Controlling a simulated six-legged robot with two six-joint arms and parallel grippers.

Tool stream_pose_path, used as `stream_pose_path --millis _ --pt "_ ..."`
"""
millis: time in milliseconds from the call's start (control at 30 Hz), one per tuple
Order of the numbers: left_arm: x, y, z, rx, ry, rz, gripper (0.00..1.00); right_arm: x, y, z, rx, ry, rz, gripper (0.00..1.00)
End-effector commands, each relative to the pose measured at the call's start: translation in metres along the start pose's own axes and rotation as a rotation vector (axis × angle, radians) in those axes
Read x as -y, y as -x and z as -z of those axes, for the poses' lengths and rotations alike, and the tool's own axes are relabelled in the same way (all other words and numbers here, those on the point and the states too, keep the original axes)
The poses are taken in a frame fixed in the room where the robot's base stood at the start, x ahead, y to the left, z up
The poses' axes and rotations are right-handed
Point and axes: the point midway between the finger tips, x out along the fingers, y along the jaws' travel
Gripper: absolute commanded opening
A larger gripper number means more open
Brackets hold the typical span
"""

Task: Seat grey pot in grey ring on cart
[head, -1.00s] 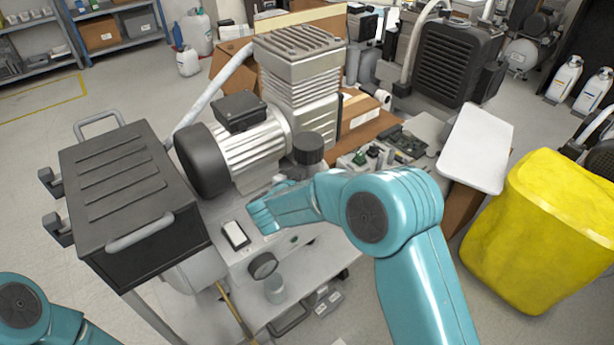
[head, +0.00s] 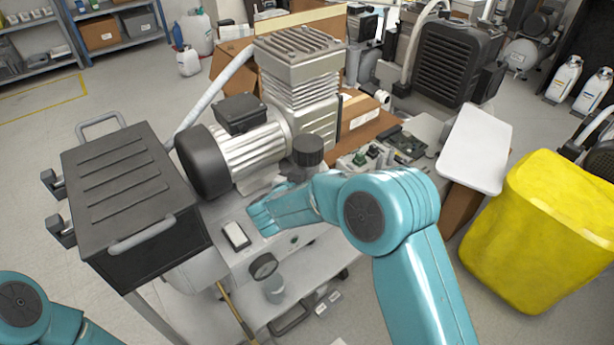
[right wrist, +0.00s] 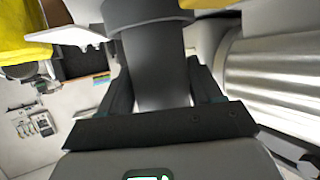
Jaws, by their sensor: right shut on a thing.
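The grey pot (right wrist: 160,75) stands between the fingers of my right gripper (right wrist: 158,90) in the right wrist view, and the gripper is shut on it. A wider dark grey collar tops it there. In the head view its dark round top (head: 308,150) shows just above my right forearm, beside the motor. My right arm hides the pot's lower part and the gripper's fingers. I cannot make out the grey ring, nor whether the pot touches anything below.
A large finned motor and pump (head: 255,145) stands close on the left of the pot. A black ribbed box (head: 125,185) is at the cart's left. A gauge with a clear bowl (head: 268,278) sits at the front. A yellow bin (head: 550,235) is right.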

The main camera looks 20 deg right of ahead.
Motion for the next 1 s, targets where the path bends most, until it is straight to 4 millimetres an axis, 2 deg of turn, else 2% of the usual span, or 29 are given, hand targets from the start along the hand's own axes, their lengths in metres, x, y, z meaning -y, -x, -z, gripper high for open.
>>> stream_pose_path --millis 1000 --pt "-0.0025 0.007 -0.0002 0.0 0.0 0.0 1.0 0.0002 -0.0001 0.0014 -0.003 -0.002 0.001 0.0"
